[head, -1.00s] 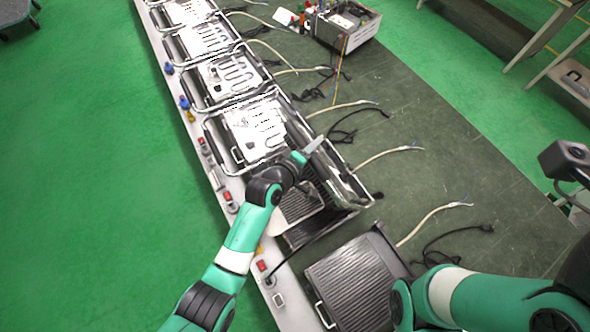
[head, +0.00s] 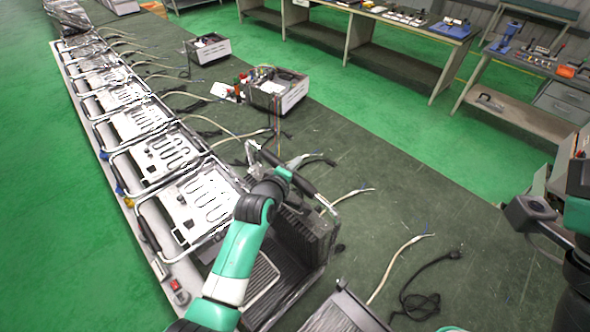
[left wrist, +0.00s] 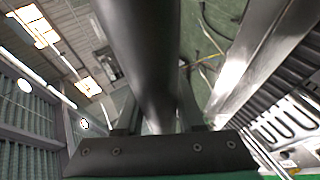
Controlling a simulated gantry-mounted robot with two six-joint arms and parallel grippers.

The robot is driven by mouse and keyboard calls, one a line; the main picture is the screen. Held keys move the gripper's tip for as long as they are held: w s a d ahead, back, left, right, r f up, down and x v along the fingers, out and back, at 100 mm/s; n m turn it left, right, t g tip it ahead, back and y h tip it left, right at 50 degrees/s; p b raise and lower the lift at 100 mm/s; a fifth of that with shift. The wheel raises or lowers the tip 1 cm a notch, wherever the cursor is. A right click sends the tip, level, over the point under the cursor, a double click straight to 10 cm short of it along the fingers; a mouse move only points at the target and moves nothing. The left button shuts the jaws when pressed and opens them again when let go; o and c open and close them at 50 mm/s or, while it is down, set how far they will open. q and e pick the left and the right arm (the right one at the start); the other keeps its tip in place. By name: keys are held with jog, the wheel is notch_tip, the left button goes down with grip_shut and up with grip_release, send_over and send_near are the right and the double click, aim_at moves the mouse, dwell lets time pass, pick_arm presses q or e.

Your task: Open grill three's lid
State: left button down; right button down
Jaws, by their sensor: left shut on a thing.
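The grill in my grip has its lid (head: 305,235) raised and standing steeply, with the ribbed lower plate (head: 262,280) showing in front of it. The lid's dark handle bar (head: 315,192) runs along the top. My left gripper (head: 286,172) is at that bar. In the left wrist view the thick dark handle (left wrist: 147,50) passes between the fingers of the left gripper (left wrist: 158,118), which is shut on it. The fingertips are partly hidden by the handle. My right gripper is out of view; only part of that arm shows at the right edge.
Several open frames with heating elements (head: 205,200) line the bench to the left. Another grill (head: 342,315) is cut off at the bottom. Loose cables (head: 425,300) lie on the dark surface at right. A metal box (head: 275,92) stands farther back.

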pick_arm(q)
jog(key=shift+s+a+f, duration=0.1)
jog(key=shift+f, duration=0.35)
jog(key=shift+s+a+f, duration=0.1)
jog(key=shift+f, duration=0.3)
jog(key=c, duration=0.7)
grip_release()
jog(key=shift+o, duration=0.9)
jog(key=shift+r, duration=0.15)
jog(key=shift+r, duration=0.15)
